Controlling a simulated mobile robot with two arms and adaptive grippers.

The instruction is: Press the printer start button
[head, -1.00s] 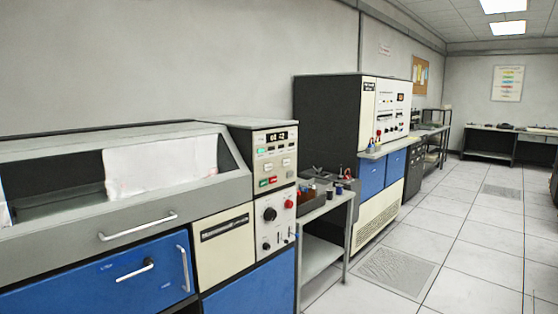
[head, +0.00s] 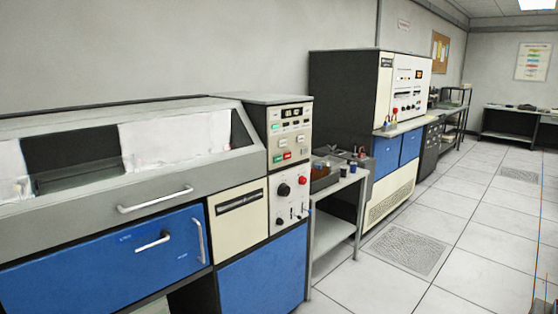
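The printer (head: 60,200) is the long grey and blue machine at the left, with white paper (head: 160,142) behind its sloped window. Its cream control panel (head: 291,115) stands at its right end. The panel has a lit green square (head: 276,127) near the top, and a small green button (head: 277,158) beside a small red one (head: 287,155) lower down. The lettering is too small to read, so I cannot tell which is the start button. Below are a black knob (head: 283,190) and a round red button (head: 302,180). Neither of my grippers is in view.
A small grey table (head: 335,196) with trays on it stands just right of the printer. Beyond it is a tall black and cream cabinet (head: 345,95). The tiled floor (head: 470,235) at the right is open. White handles (head: 155,200) stick out from the printer's front.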

